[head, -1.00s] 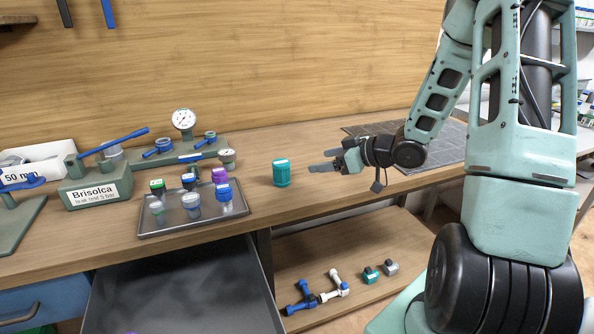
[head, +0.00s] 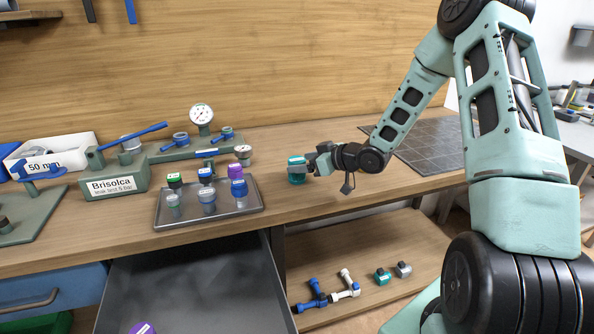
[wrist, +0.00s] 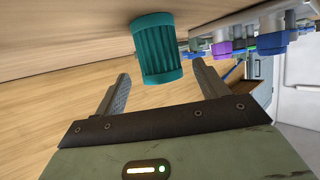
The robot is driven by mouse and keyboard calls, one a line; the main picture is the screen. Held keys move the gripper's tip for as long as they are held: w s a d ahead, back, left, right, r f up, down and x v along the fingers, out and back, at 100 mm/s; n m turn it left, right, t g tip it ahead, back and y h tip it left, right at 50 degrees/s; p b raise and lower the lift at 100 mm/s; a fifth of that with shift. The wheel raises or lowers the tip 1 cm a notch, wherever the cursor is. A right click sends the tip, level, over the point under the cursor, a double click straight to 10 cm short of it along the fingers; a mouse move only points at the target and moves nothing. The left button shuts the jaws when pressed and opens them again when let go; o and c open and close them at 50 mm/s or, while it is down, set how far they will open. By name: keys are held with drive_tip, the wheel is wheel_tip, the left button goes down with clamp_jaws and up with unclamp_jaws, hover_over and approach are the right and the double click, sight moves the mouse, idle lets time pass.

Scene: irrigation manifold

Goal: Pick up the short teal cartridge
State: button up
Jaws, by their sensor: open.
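The short teal cartridge (head: 297,170) stands on the wooden bench, to the right of the metal tray. My gripper (head: 306,168) has come in from the right at bench height, and its fingers overlap the cartridge in the head view. In the wrist view the ribbed teal cartridge (wrist: 158,48) shows ahead, with the two fingers of my gripper (wrist: 163,85) spread apart on either side of its line. The jaws are open and hold nothing. The cartridge's far side is hidden.
A metal tray (head: 240,207) with several capped cartridges stands to the left. A green test block with gauge (head: 201,116) is behind it. An open drawer (head: 190,285) and a lower shelf (head: 350,245) with fittings lie below. A dark mat (head: 425,145) lies right.

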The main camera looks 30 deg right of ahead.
sight(293, 162)
drive_tip(key=x, duration=0.4)
drive_tip(key=shift+w+a, duration=0.1)
drive_tip(key=c, duration=1.1)
drive_tip(key=shift+r, duration=0.1)
